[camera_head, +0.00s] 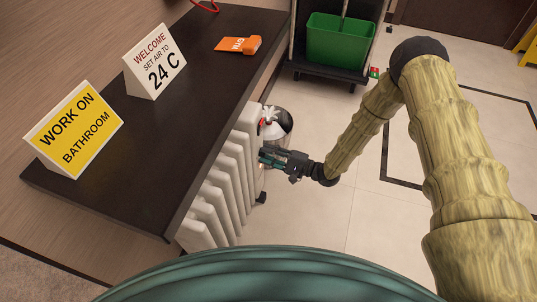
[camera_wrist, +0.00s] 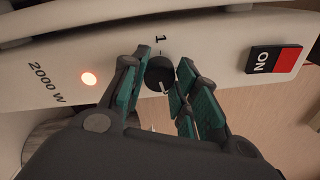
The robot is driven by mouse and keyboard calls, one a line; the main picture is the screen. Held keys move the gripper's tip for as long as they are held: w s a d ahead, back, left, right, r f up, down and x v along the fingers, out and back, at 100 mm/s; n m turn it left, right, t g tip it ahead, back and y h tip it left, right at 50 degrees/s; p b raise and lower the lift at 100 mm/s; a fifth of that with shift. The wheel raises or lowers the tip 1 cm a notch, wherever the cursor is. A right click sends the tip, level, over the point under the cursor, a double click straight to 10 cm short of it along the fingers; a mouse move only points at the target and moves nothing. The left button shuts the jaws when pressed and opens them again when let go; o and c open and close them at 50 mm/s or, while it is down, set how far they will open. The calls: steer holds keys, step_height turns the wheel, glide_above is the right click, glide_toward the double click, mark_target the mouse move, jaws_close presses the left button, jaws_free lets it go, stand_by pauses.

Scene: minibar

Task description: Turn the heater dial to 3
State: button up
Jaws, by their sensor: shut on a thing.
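The white ribbed heater (camera_head: 222,190) stands against the dark counter. My gripper (camera_head: 263,156) is at the heater's end panel. In the wrist view the round black dial (camera_wrist: 159,74) sits on that panel, between the teal-padded fingers of my gripper (camera_wrist: 160,85). The fingers are shut on the dial, one on each side. A "1" is printed just above the dial in the picture, with a small tick under it. A short light mark shows at the dial's lower edge. Any other numbers are hidden or out of view.
A lit orange lamp (camera_wrist: 89,79) marked "2000 W" and a black-and-red switch (camera_wrist: 274,60) flank the dial. A metal bin (camera_head: 284,122) stands behind my gripper. Signs (camera_head: 75,130) stand on the dark counter (camera_head: 170,130). A green bucket (camera_head: 340,42) is farther back. Floor at right is open.

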steer(key=o, duration=1)
steer(key=shift+d, duration=0.1)
steer(key=v, duration=1.1)
steer(key=shift+s+d+f, duration=0.1)
steer(key=shift+s+d, duration=0.1)
steer(key=shift+d, duration=0.15)
